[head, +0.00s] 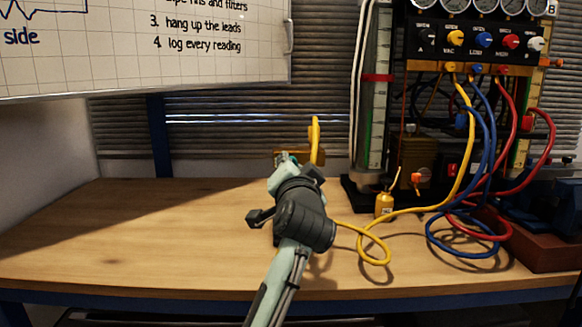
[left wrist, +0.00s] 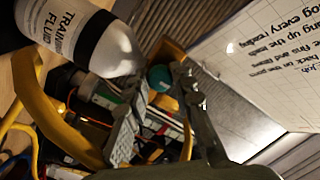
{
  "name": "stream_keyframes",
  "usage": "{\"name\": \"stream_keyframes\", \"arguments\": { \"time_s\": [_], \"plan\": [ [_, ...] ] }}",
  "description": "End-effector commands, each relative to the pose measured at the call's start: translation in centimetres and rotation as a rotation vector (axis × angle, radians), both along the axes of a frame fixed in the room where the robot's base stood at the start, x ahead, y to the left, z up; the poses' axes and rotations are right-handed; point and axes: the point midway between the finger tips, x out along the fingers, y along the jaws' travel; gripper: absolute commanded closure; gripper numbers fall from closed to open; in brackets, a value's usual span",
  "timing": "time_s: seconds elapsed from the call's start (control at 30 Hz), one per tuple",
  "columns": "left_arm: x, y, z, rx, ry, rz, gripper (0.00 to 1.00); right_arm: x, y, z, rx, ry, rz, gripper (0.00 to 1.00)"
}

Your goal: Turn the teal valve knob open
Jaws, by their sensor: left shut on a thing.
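The teal valve knob (left wrist: 160,77) shows in the left wrist view between the tips of my left gripper (left wrist: 161,78). The two fingers are on either side of it, and the gripper is shut on it. In the head view my left arm reaches up from the bottom middle, and its wrist hides the knob and the fingers. A brass-coloured block (head: 318,157) with an upright yellow hose (head: 315,135) shows just beyond the wrist. My right gripper is not in view.
A gauge rig (head: 480,42) with coloured knobs and hoses stands at right. A fluid bottle (left wrist: 85,35) is close in the left wrist view. The bench's left side (head: 120,235) is clear.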

Motion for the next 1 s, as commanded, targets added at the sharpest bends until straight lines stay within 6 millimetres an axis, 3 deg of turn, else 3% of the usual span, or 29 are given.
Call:
{"name": "stream_keyframes", "arguments": {
  "time_s": [0.1, 0.13, 0.3, 0.67, 1.0],
  "plan": [
    [0.0, 0.0, -0.1, -0.001, 0.001, -0.001, 1.00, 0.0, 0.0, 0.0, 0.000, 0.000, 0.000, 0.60],
    [0.0, 0.0, -0.1, -0.001, 0.001, -0.001, 0.75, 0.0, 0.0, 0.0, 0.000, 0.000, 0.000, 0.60],
    [0.0, 0.0, 0.0, 0.000, 0.001, -0.001, 0.55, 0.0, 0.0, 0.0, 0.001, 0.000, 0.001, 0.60],
    [-0.6, -0.1, 0.0, 0.001, 0.000, -0.001, 0.55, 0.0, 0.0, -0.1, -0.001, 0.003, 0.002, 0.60],
    [-6.0, -0.4, -0.1, 0.000, 0.002, -0.002, 0.55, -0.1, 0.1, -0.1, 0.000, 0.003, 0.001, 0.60]
  ]
}}
